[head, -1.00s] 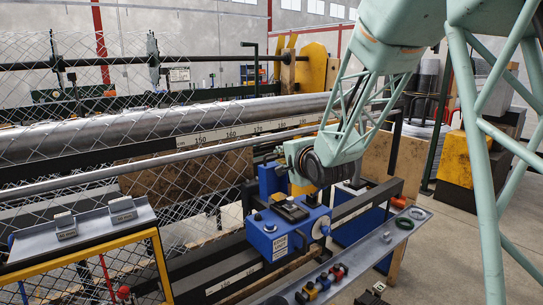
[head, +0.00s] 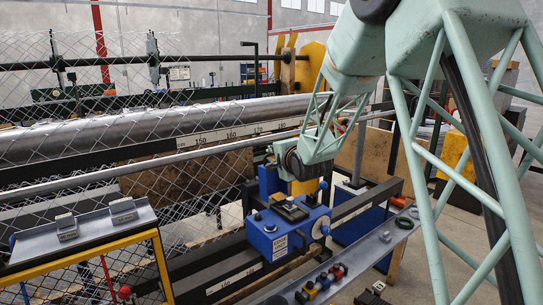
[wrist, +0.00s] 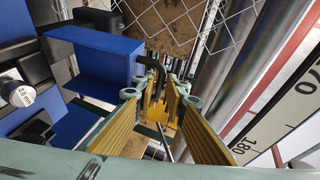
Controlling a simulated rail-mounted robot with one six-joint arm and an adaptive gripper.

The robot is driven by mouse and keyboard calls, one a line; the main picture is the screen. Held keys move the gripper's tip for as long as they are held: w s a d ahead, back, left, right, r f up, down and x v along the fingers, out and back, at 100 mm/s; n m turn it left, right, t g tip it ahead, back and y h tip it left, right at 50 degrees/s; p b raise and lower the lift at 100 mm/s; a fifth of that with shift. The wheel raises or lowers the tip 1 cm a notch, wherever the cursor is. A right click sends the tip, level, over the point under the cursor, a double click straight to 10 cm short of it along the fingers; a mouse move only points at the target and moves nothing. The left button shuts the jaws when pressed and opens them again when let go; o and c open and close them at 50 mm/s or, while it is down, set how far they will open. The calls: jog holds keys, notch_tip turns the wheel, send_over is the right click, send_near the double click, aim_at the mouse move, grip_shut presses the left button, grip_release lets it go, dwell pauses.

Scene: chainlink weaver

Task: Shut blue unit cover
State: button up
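The blue unit (head: 288,236) sits on the dark rail in the head view, with a white label on its front and a black fitting on top. Behind it stands an upright blue part (head: 268,182), which I take to be its cover, partly hidden by my wrist. In the wrist view a blue box-shaped panel (wrist: 92,62), probably that cover, carries a black bent handle (wrist: 151,64). My gripper (wrist: 163,84) has its yellow ribbed fingers spread apart. The handle's bent end shows at the gap between the fingertips; I cannot tell whether they touch.
A chain-link mesh (head: 70,110) and long steel roller (head: 130,123) lie behind the unit. A numbered scale (wrist: 270,105) runs on the right in the wrist view. A grey tray (head: 372,254) with coloured small parts lies in front of the unit.

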jog(key=shift+x, duration=0.95)
grip_shut()
